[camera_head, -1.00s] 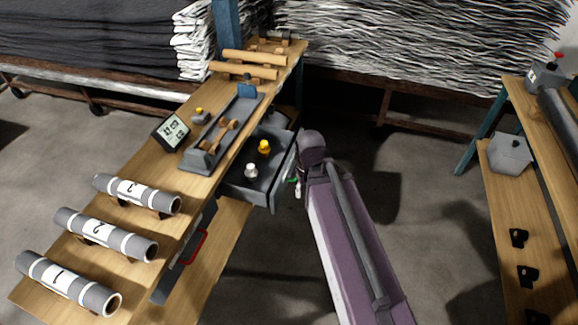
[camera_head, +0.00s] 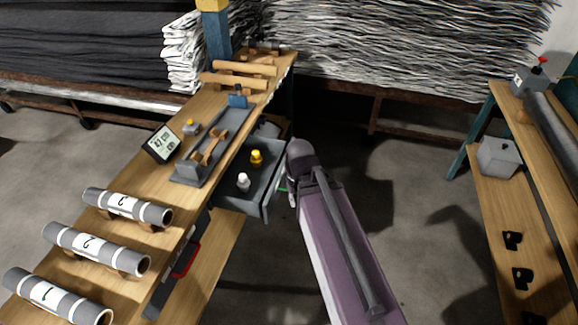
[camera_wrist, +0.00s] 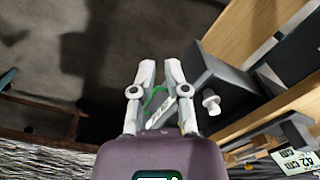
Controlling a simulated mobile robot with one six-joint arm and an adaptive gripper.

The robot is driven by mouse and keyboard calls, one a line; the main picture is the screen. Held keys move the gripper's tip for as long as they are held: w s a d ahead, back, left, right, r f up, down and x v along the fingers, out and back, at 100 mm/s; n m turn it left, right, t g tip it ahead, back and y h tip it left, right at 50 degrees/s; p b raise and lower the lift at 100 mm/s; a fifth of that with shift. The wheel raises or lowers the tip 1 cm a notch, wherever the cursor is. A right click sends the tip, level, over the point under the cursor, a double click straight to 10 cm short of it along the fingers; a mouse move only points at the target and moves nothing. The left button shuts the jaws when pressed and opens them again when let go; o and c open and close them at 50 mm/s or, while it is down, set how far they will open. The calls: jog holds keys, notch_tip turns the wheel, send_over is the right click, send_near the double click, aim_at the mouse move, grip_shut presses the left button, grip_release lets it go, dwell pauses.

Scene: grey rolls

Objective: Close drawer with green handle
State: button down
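The grey drawer (camera_head: 262,202) stands pulled out from under the wooden workbench in the head view. A yellow object (camera_head: 256,158) and a white object (camera_head: 243,182) sit in it. Its green handle (camera_head: 283,190) shows as a small strip at the drawer front, mostly hidden by my arm. In the wrist view, the green handle (camera_wrist: 156,101) shows between my fingers with a pale tag near it, and the drawer (camera_wrist: 222,82) is to the right. My gripper (camera_wrist: 160,66) has a narrow gap between its fingertips. Contact with the handle cannot be made out.
The workbench (camera_head: 185,215) carries numbered rolls (camera_head: 127,206), a small display (camera_head: 162,144) and a grey tray (camera_head: 190,172). A red handle (camera_head: 187,260) is below the bench, nearer. A second wooden bench (camera_head: 490,215) stands at the right. Open floor (camera_head: 400,200) lies between.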

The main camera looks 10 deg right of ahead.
jog(key=w+d+f+m+t+y+b, duration=0.1)
jog(key=w+d+f+m+y+b, duration=0.1)
jog(key=w+f+y+b, duration=0.45)
jog(key=w+d+f+m+t+y+b, duration=0.1)
jog(key=w+d+f+t+y+b, duration=0.15)
jog(key=w+f+b, duration=0.7)
jog(key=w+d+m+t+y+b, duration=0.1)
jog(key=w+d+t+y+b, duration=0.1)
jog(key=w+d+b, duration=0.4)
jog(key=w+d+m+t+y+b, duration=0.2)
jog(key=w+d+b, duration=0.5)
jog(key=d+b, duration=0.5)
jog(key=shift+w+d+t+y, duration=0.15)
jog(key=shift+t+y, duration=0.6)
jog(key=shift+y, duration=0.45)
jog(key=shift+f, duration=0.1)
jog(key=x, duration=1.4)
jog(key=shift+w, duration=0.15)
